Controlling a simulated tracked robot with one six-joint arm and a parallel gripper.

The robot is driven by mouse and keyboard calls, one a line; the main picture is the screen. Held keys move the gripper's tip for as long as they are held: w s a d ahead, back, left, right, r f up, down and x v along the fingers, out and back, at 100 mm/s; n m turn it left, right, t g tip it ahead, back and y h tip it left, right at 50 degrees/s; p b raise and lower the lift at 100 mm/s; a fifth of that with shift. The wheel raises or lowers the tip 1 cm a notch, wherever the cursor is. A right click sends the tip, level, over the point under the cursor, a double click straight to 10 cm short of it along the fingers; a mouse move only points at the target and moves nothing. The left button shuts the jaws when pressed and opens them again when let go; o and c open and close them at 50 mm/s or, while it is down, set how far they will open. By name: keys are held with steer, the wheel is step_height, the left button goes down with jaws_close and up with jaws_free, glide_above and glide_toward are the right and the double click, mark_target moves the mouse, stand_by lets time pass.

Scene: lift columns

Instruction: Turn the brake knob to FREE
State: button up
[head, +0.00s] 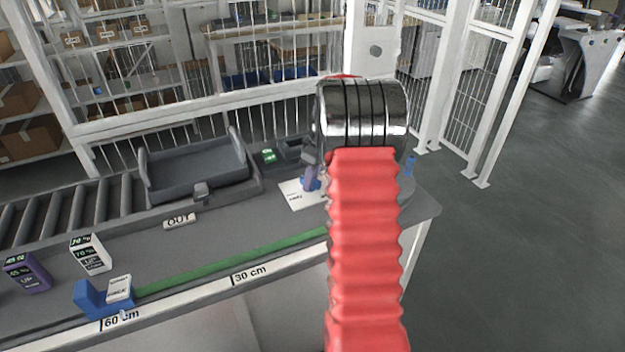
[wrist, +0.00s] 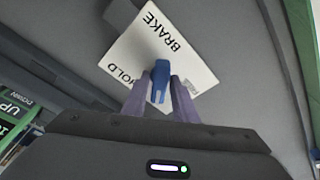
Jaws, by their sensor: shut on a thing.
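The blue brake knob (wrist: 160,76) stands on a white label plate (wrist: 194,60) that reads BRAKE and HOLD in the wrist view. In the head view the white plate (head: 296,198) lies on the grey bench, with a bit of the blue knob (head: 307,185) beside a purple finger. My red arm hides the area to the right of the plate.
A grey tray (head: 195,170) sits behind the OUT label (head: 179,220). A blue slider block (head: 104,299) with a white tag stands at the 60 cm mark, near a purple box (head: 27,273) and a white box (head: 91,254). A green strip (head: 235,263) runs along the bench.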

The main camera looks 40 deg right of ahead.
steer(key=n, duration=0.2)
steer(key=n+y, duration=0.1)
steer(key=n, duration=0.1)
steer(key=shift+a+f+n, duration=0.1)
steer(key=shift+a+n, duration=0.1)
steer(key=shift+n, duration=0.5)
steer(key=shift+g, duration=0.3)
steer(key=shift+s+f+n+g, duration=0.1)
steer(key=shift+n+g, duration=0.2)
steer(key=shift+n, duration=1.5)
steer(key=o, duration=0.7)
steer(key=shift+c, duration=0.2)
steer(key=shift+o, duration=0.2)
steer(key=shift+d, duration=0.1)
steer(key=shift+r, duration=0.2)
steer(key=shift+r, duration=0.1)
